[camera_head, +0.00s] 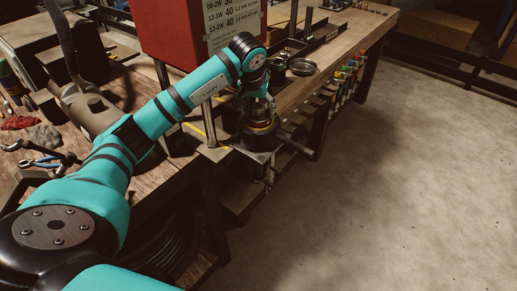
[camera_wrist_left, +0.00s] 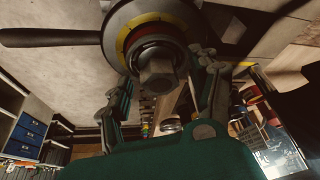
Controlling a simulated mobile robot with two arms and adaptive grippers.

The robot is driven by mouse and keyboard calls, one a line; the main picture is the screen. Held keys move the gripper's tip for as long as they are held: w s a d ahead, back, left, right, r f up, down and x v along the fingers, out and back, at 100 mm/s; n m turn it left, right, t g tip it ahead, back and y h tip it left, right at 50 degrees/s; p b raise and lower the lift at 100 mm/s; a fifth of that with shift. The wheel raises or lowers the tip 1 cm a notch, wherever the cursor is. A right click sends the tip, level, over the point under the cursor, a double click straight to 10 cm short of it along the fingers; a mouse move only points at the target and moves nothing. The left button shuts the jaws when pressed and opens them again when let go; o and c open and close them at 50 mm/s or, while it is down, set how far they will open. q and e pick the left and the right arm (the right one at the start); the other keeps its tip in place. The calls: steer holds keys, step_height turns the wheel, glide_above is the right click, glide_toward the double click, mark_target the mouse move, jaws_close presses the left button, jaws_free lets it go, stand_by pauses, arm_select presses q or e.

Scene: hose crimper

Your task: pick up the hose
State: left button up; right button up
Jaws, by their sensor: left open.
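My left gripper (camera_head: 259,106) points down over a round black tool with a yellow ring (camera_head: 262,127) at the bench's near edge. In the left wrist view, the open fingers of my left gripper (camera_wrist_left: 166,98) stand on either side of a hex-ended metal part (camera_wrist_left: 158,76) in front of the yellow-and-red ringed tool (camera_wrist_left: 150,28). I cannot tell whether they touch it. Nothing is visibly gripped. Dark coils that look like hose (camera_head: 165,245) lie under the left bench; I cannot identify a separate hose for certain. My right gripper is not in view.
A red machine with a size chart (camera_head: 180,35) stands behind my left arm. Pliers (camera_head: 42,160) and a red cloth (camera_head: 20,122) lie on the left bench. A small round dish (camera_head: 302,67) sits on the far bench. The concrete floor (camera_head: 400,190) at right is clear.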

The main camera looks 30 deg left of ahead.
arm_select(q)
jaws_close()
steer(key=shift+r, duration=0.1)
steer(key=shift+r, duration=0.1)
stand_by(0.3)
